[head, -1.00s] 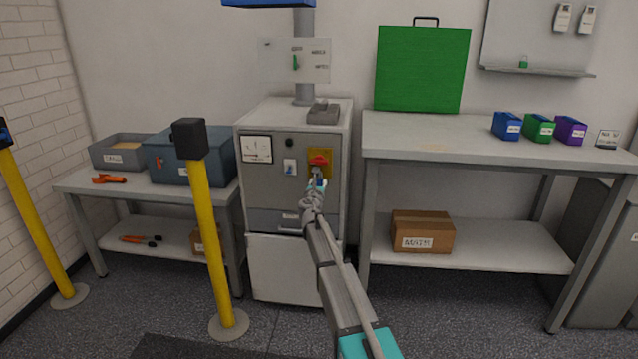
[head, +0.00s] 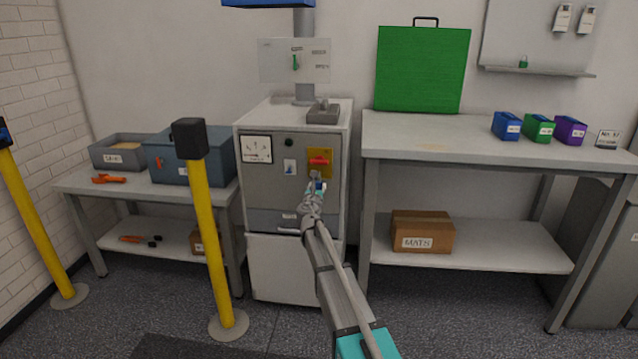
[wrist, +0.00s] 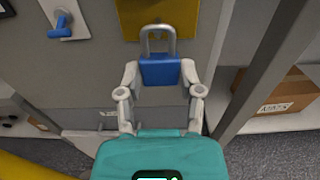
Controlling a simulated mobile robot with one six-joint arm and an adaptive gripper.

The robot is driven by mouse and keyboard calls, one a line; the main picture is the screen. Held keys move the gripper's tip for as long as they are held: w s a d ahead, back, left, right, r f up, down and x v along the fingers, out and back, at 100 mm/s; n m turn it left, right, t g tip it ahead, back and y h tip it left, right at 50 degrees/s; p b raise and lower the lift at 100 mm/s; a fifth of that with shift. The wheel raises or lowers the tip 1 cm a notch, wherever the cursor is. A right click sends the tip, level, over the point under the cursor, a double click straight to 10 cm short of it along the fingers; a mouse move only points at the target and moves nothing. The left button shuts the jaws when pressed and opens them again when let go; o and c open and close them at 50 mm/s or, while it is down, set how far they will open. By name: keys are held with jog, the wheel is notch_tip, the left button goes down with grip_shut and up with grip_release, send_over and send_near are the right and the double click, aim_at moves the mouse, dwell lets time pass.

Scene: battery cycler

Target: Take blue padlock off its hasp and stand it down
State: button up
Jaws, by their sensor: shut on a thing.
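The blue padlock (wrist: 160,71) is between the two fingers of my gripper (wrist: 160,78), which is shut on its body. Its grey shackle (wrist: 158,32) points up, away from my palm, and overlaps the lower part of the yellow plate (wrist: 126,20). I see no hasp through the shackle's loop in the wrist view. In the head view my gripper (head: 317,189) is in front of the grey cabinet, just below the yellow plate (head: 328,172) with its red handle (head: 319,161). The padlock is small there, and the gap to the hasp is unclear.
A grey tray (head: 323,117) sits on top of the cabinet (head: 261,199). A workbench (head: 470,145) stands to the right, a lower table (head: 82,184) to the left. A yellow post (head: 207,235) stands in front. A blue switch (wrist: 60,32) is left of the yellow plate.

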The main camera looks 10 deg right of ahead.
jog(key=shift+s+a, duration=0.2)
jog(key=shift+s, duration=0.4)
jog(key=shift+s+a, duration=0.15)
jog(key=shift+s, duration=0.35)
jog(key=shift+r, duration=0.1)
notch_tip(320, 180, up, 33)
jog(key=p, duration=3.3)
